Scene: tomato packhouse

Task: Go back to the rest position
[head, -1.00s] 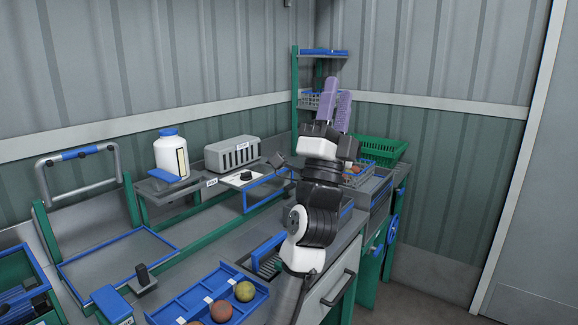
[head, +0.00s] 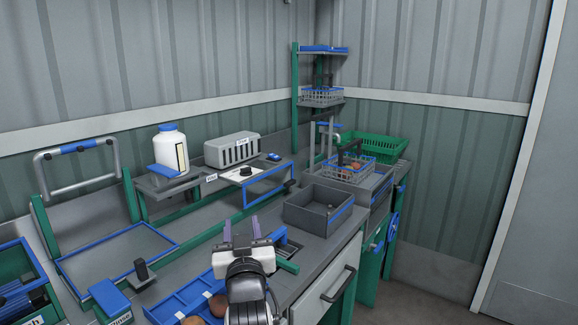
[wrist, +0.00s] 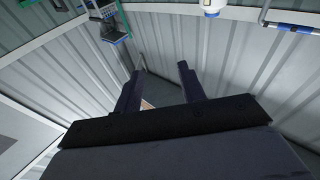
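My gripper (head: 240,230) is in the lower middle of the head view, in front of the worktop and above the right end of the blue divided tray (head: 178,302). Its two purple fingers point up and away, spread apart with nothing between them. In the wrist view my gripper (wrist: 158,88) also shows two separate dark fingers with an empty gap, with wall panels and a patch of floor beyond. My arm hides part of the tray, where brownish-red tomatoes (head: 217,305) show.
A grey bin (head: 305,222) stands on the worktop right of my gripper. A wire basket (head: 345,172) with produce sits in the sink area, and a green crate (head: 372,147) behind it. A white bottle (head: 170,155) and a grey vented box (head: 232,151) stand on the back shelf.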

